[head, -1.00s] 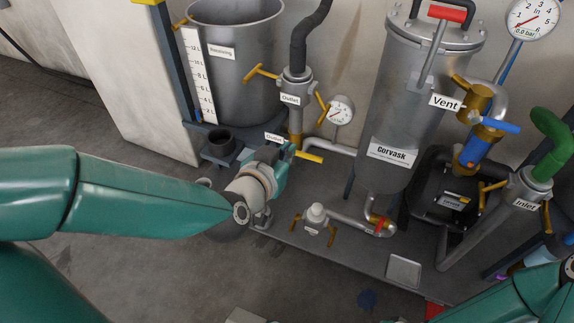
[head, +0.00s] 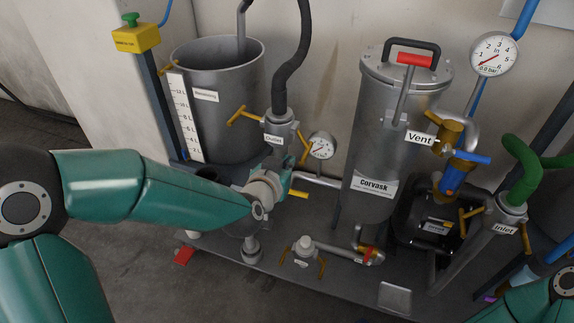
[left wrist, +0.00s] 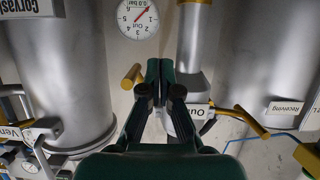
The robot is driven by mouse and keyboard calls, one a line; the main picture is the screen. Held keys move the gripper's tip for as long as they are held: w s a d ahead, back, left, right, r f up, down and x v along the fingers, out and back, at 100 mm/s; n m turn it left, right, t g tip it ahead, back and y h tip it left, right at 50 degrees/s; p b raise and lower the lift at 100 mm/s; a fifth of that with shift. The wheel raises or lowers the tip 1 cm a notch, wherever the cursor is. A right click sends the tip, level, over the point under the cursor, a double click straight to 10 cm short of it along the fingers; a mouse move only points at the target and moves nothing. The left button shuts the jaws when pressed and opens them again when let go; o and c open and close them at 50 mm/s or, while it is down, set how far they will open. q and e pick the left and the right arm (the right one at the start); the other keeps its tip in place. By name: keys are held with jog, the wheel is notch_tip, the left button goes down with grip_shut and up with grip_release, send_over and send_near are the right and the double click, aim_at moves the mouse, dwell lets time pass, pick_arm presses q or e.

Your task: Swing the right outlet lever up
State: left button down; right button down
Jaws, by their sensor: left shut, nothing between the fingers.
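The outlet coupling (head: 280,131) stands on a vertical pipe, with a dark hose from its top. Its right outlet lever (head: 304,148) is yellow and hangs steeply down along the coupling's right side. The left outlet lever (head: 243,116) sticks out sideways to the left. My left gripper (head: 282,180) is just below the coupling, shut and empty. In the left wrist view, which is upside down, the shut fingers (left wrist: 160,68) lie beside a yellow handle end (left wrist: 131,76) without visible contact; I cannot tell which handle it is. My right gripper is out of view.
Another yellow handle (head: 299,194) shows beside my gripper. The outlet gauge (head: 321,146) is close on the right, with the Corvask vessel (head: 374,150) beyond. The receiving tank (head: 218,120) stands to the left. Open floor (head: 140,270) lies in front.

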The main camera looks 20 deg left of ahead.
aim_at(300, 165)
pick_arm(q)
jog(key=shift+d, duration=0.1)
jog(key=shift+d+r+p, duration=0.1)
jog(key=shift+d+p, duration=0.2)
jog(key=shift+d, duration=0.4)
jog(key=shift+s+d+r+p, duration=0.1)
jog(key=shift+d+r+p, duration=0.15)
jog(key=shift+d+p, duration=0.4)
jog(key=shift+d, duration=0.1)
